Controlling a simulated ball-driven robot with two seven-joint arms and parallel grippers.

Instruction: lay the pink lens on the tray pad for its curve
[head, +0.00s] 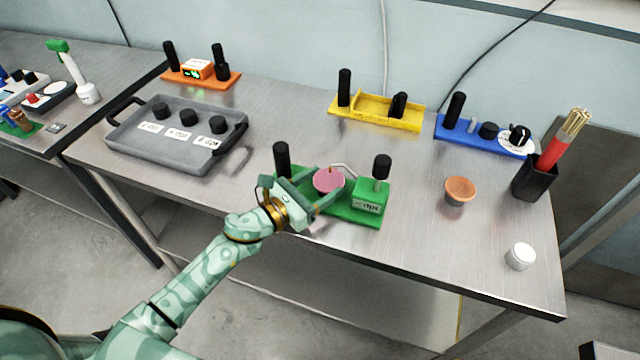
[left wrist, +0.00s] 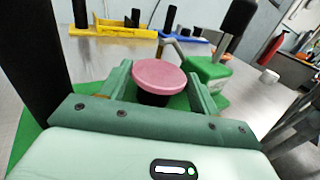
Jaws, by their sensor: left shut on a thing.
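The pink lens (head: 329,181) is a round disc with a dark underside; it also shows in the left wrist view (left wrist: 159,74). My left gripper (head: 318,192) is shut on the pink lens, with a finger on either side of it. The lens is over the green module plate (head: 362,218), and I cannot tell whether it touches it. The grey tray (head: 188,158) stands at the left of the table. Its pads (head: 189,117) are three black rounds, each with a white label in front. The label marks are too small to read surely. My right gripper is not in view.
The green module carries two black posts and a green box (head: 368,197) close by my left gripper. An orange-topped cup (head: 460,191), a white jar (head: 520,256) and a black holder (head: 535,178) stand at right. Yellow (head: 376,112) and blue (head: 470,134) modules stand behind.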

